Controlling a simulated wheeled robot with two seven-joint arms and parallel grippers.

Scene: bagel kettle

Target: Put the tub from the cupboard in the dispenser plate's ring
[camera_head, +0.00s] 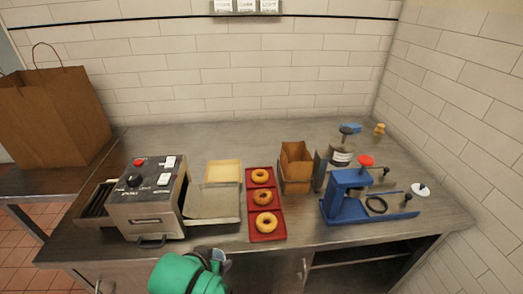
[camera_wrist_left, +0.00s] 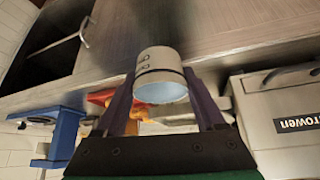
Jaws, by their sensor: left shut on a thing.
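A white tub (camera_wrist_left: 160,62) with dark marking and a pale blue end is between the fingers of my left gripper (camera_wrist_left: 158,88) in the left wrist view, and the gripper is shut on it. In the head view my left gripper (camera_head: 218,258) is at the counter's front edge, below the red tray; the tub cannot be made out clearly there. The blue dispenser (camera_head: 345,190) stands on the right of the counter. Its flat plate (camera_head: 398,214) carries a dark ring (camera_head: 376,204), which looks empty. The dispenser also shows in the left wrist view (camera_wrist_left: 66,128). My right gripper is not in view.
A toaster oven (camera_head: 145,205) with its door down stands left. A red tray (camera_head: 279,237) holds three bagels. Below the counter on the right is an open cupboard space (camera_head: 355,275).

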